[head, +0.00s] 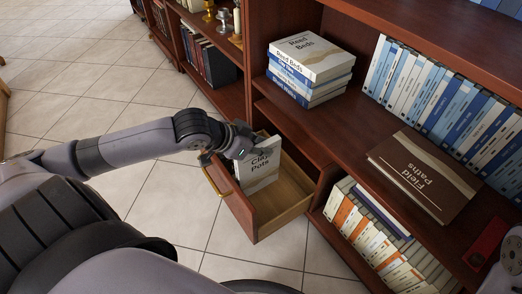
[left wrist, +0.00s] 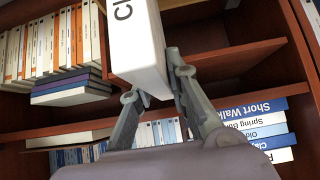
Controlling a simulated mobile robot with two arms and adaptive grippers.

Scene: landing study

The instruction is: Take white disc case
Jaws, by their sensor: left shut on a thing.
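My left gripper (head: 243,146) reaches in from the left and is shut on the top edge of the case. In the left wrist view, the white case (left wrist: 140,45) lies between the two fingers. My right gripper does not show; only a grey part of mine is at the lower right edge.
A stack of books (head: 310,66) and a brown "Field Paths" book (head: 425,172) lie on the shelf above the drawer. Rows of books fill the shelves around it. Tiled floor (head: 150,195) is free to the drawer's left.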

